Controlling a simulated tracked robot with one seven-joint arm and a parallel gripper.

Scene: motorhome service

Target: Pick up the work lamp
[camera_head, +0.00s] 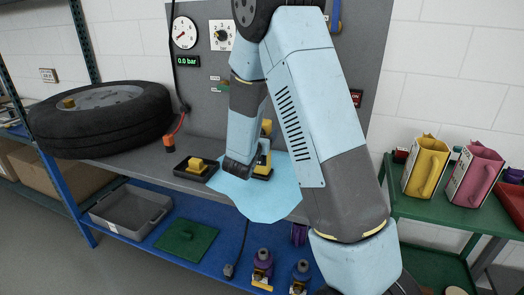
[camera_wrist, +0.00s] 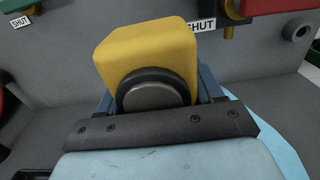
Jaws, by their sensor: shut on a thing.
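The work lamp (camera_wrist: 146,52) is a yellow block with a black ring around a grey round face. It fills the middle of the wrist view. My gripper (camera_wrist: 160,98) is shut on it, with a blue-grey finger on each side. In the head view my gripper (camera_head: 243,168) points down over the bench, and yellow parts of the lamp (camera_head: 264,160) show just right of it, above the light blue cloth (camera_head: 255,198). My arm hides much of it, and I cannot tell whether its base touches the cloth.
A black tray with a yellow block (camera_head: 196,164) sits just left of the cloth. A tyre (camera_head: 100,125) lies further left. Gauges (camera_head: 184,32) hang on the grey panel behind. Yellow (camera_head: 426,168) and pink (camera_head: 474,177) jugs stand on the green cart at right.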

